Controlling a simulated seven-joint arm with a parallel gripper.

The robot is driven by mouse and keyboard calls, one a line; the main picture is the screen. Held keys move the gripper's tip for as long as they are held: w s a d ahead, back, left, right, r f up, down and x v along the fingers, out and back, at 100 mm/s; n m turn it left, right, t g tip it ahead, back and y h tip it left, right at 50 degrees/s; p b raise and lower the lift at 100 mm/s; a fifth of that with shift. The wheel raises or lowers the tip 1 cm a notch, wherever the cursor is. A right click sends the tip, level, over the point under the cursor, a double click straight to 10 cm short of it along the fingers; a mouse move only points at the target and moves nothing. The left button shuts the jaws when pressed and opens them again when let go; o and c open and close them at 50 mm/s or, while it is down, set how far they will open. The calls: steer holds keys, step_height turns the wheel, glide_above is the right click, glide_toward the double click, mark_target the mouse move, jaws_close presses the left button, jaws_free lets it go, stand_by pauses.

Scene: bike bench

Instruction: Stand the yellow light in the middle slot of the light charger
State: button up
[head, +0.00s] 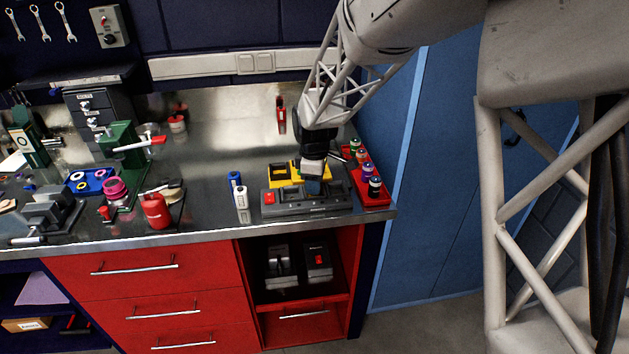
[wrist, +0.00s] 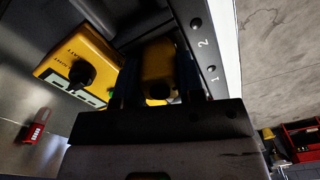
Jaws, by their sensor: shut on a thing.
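My gripper (head: 313,187) is low over the light charger (head: 335,203), a long dark grey block near the bench's front right edge. In the wrist view the gripper (wrist: 158,85) is shut on the yellow light (wrist: 158,62), which sits between its two dark blue fingers. The charger also shows in the wrist view, with its numbered strip (wrist: 204,56) marked 2 and 1 to the right of the light. The light's lower end is hidden, so I cannot tell whether it is in a slot. The head view hides the light behind the fingers.
A yellow box with a black knob (wrist: 82,74) stands close behind the charger. A red piece (head: 269,198) is at the charger's left end. Blue (head: 234,182) and white (head: 242,198) upright items stand left of it. A red tray (head: 371,195) of small bottles lies right.

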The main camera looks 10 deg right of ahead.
steer(key=shift+f, duration=0.25)
steer(key=o, duration=0.7)
steer(key=shift+r, duration=0.1)
steer(key=shift+r, duration=5.4)
